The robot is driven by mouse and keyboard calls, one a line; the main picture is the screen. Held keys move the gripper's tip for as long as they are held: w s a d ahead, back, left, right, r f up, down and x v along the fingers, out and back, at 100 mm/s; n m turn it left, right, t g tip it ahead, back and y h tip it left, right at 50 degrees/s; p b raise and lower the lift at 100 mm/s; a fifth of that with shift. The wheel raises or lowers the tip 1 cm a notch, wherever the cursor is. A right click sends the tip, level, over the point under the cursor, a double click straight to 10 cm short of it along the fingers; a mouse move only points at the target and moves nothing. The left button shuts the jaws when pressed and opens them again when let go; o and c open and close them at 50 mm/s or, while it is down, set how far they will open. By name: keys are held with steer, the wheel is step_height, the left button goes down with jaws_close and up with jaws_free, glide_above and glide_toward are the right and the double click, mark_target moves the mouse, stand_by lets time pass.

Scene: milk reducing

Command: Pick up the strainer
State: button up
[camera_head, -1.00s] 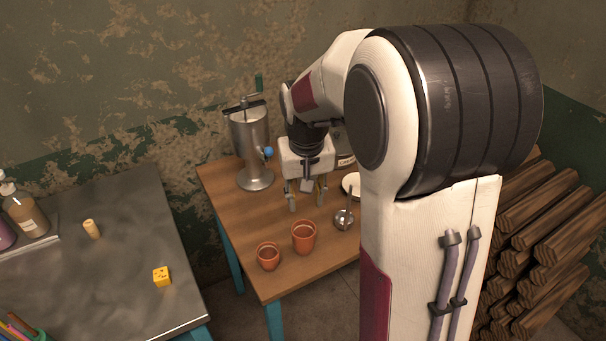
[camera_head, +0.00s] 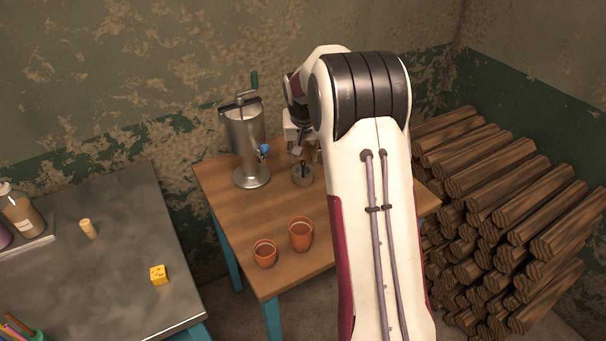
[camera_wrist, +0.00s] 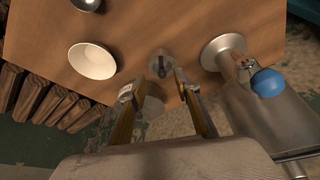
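A small round grey metal piece (camera_head: 303,175) with an upright handle stands on the wooden table beneath my gripper (camera_head: 305,155). It looks like the strainer, but I cannot be sure. In the wrist view this piece (camera_wrist: 161,57) lies just beyond and between my fingertips. My gripper (camera_wrist: 159,88) is open, its two fingers apart with a gap between them. Another dark metal bowl-shaped utensil (camera_wrist: 88,4) is cut off at the top left of the wrist view. My arm hides it in the head view.
A metal urn (camera_head: 247,135) with a blue knob stands close left of my gripper. A white bowl (camera_wrist: 92,62) is near the piece. Two clay cups (camera_head: 301,234) (camera_head: 264,253) stand toward the front of the wooden table (camera_head: 235,210). Stacked logs (camera_head: 510,200) lie right.

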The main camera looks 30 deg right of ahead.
mark_target(303, 164)
steer(key=shift+w+d+r+t, duration=0.2)
steer(key=shift+w+r+t, duration=0.1)
steer(key=shift+w+r, duration=0.2)
steer(key=shift+f, duration=0.1)
steer(key=shift+x, duration=1.3)
steer(key=shift+s+x, duration=0.15)
steer(key=shift+x, duration=1.15)
steer(key=shift+s+x, duration=0.15)
steer(key=shift+x, duration=1.1)
steer(key=shift+a+f, duration=0.1)
steer(key=shift+f, duration=0.05)
jaws_close()
